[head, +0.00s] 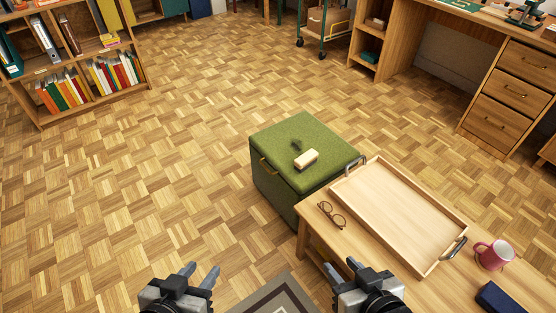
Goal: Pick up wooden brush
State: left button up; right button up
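The wooden brush (306,159) is a small, pale, block-shaped piece lying on top of a green ottoman box (290,136). A small dark mark or object (296,144) lies just behind it; I cannot tell what it is. My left gripper (202,273) is at the bottom of the head view, over the floor, with its two fingers apart and nothing between them. My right gripper (344,269) is at the bottom, in front of the low table, with its fingers apart and empty. Both grippers are well short of the brush.
A low wooden table (316,229) stands right of the ottoman. It bears a wooden tray (399,206), glasses (331,214), a pink mug (494,255) and a dark blue item (502,297). A bookshelf (60,112) stands far left, a desk (497,113) far right. Parquet left of the ottoman is clear.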

aim_at(306, 161)
jog(key=u, duration=1)
jog(key=i, duration=3.15)
jog(key=z, duration=1.45)
